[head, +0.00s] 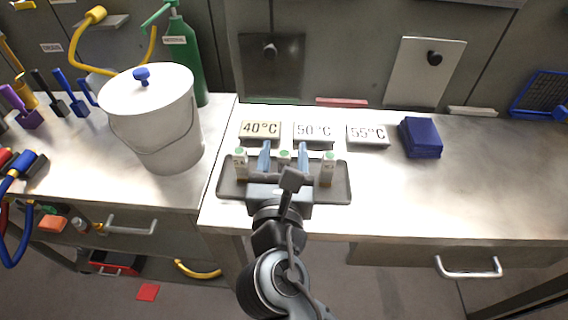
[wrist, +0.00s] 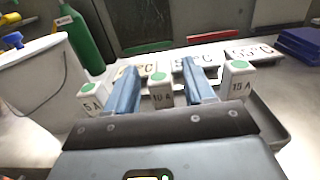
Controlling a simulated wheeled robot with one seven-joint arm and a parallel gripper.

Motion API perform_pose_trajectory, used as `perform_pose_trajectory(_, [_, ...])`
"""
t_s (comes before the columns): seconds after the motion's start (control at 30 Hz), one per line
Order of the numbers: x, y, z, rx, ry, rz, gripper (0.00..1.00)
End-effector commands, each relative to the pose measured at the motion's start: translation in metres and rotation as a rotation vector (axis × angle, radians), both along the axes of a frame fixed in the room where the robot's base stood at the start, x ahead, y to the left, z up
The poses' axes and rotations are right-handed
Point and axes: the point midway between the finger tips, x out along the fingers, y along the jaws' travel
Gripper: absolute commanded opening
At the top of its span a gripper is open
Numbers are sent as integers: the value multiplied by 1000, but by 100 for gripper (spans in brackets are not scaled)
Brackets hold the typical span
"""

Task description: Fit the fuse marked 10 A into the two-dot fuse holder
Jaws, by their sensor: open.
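The 10 A fuse (wrist: 161,93) is a white block with a green top, standing in the middle of a grey tray (head: 343,193). It also shows in the head view (head: 285,155). My gripper (wrist: 161,67) is open, its two blue fingers on either side of the 10 A fuse, with gaps visible between fingers and fuse. The similar 5 A fuse (wrist: 91,97) stands outside the left finger, and the 15 A fuse (wrist: 238,83) outside the right finger. I cannot make out a two-dot fuse holder in either view.
Plates marked 40°C (head: 260,130), 50°C (head: 313,132) and 55°C (head: 367,135) lie just behind the tray. A blue stack (head: 420,138) is to their right. A white lidded bucket (head: 160,125) and green bottle (head: 182,60) stand left.

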Motion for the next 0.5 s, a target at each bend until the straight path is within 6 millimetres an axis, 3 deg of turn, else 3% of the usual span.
perform_pose_trajectory(0.17, [0,0,0,0,0,0,53])
perform_pose_trajectory(0.5, [0,0,0,0,0,0,22])
